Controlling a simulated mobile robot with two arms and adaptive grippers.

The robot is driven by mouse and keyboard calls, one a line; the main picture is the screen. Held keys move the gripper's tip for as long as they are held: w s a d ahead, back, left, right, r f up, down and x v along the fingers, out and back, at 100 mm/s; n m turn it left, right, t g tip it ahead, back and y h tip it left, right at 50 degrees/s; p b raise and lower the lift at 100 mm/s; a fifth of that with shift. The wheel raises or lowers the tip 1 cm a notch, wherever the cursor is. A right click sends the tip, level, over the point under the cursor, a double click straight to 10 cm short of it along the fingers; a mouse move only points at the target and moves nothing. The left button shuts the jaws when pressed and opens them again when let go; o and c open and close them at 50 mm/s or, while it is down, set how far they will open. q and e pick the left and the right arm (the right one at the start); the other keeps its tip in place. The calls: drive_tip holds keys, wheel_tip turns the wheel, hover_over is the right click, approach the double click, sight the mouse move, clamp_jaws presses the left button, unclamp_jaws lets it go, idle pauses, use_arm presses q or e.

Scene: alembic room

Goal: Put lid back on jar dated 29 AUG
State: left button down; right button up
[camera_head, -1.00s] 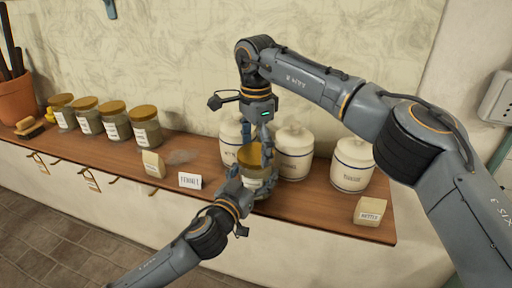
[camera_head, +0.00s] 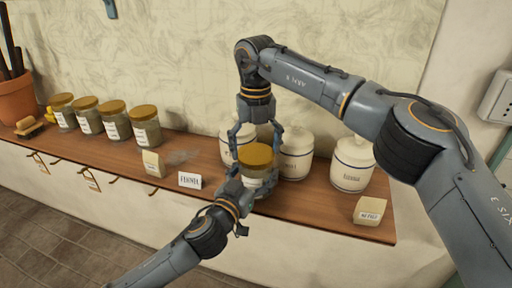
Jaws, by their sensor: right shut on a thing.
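A glass jar (camera_head: 258,182) with a tan-gold lid (camera_head: 256,154) on its top stands on the wooden shelf; its label is partly hidden and its date cannot be read. My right gripper (camera_head: 257,147) points down from above, its two fingers on either side of the lid, shut on it. My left gripper (camera_head: 253,186) comes from the front, low, with its fingers around the jar's body. The lid looks level on the jar; whether it is fully seated cannot be told.
Several lidded jars (camera_head: 113,121) stand at the left of the shelf (camera_head: 212,165). White canisters (camera_head: 352,167) stand behind and right of the jar. Small cards (camera_head: 190,180), a beige block (camera_head: 369,211), a brush (camera_head: 29,127) and a terracotta pot (camera_head: 15,100) are also there.

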drive_tip(key=o, duration=1.2)
drive_tip(key=shift+f, duration=0.1)
drive_tip(key=shift+c, duration=0.2)
drive_tip(key=shift+r, duration=2.35)
drive_tip(key=n, duration=0.2)
drive_tip(key=r+n, duration=0.1)
drive_tip(key=n, duration=0.2)
drive_tip(key=shift+r+n, duration=0.4)
drive_tip(key=n, duration=0.2)
drive_tip(key=r+n, duration=0.1)
drive_tip(key=n, duration=0.3)
drive_tip(key=shift+r, duration=0.3)
drive_tip(key=shift+f, duration=0.1)
